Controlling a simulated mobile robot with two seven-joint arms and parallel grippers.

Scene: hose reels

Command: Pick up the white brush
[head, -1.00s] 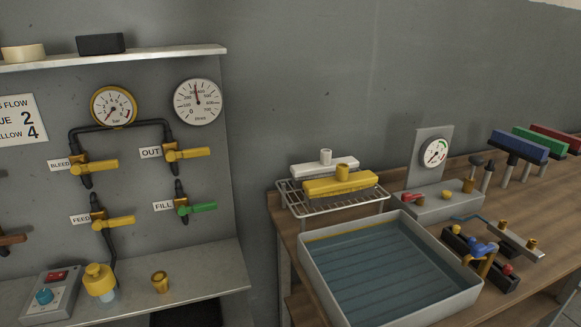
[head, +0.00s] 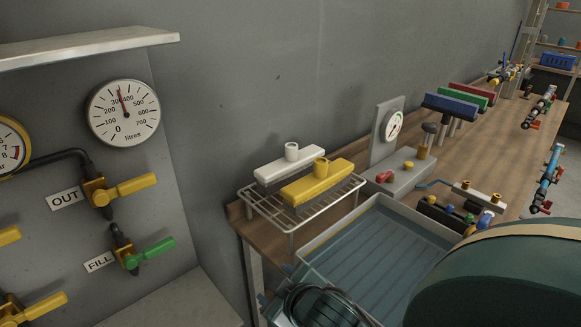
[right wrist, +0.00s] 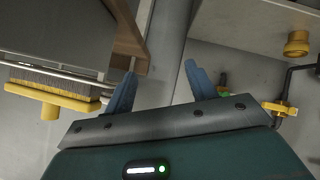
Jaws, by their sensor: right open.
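The white brush (head: 290,163) lies on a wire rack (head: 291,223) at the back left corner of the bench. The yellow brush (head: 318,182) lies beside it on the near side and overlaps it in the head view. My right gripper (right wrist: 161,84) is open and empty in the right wrist view, with its two blue fingers apart. The yellow brush also shows at that view's left edge (right wrist: 52,101), bristles visible; I cannot make out the white brush there. In the head view, my right arm is low and in front of the bench. My left gripper is not in view.
A shallow tray (head: 329,237) sits in front of the rack, partly hidden by my right arm. A gauge box (head: 391,187) stands right of the rack. The valve panel (head: 180,215) and its shelf are at the left. Further tools line the bench.

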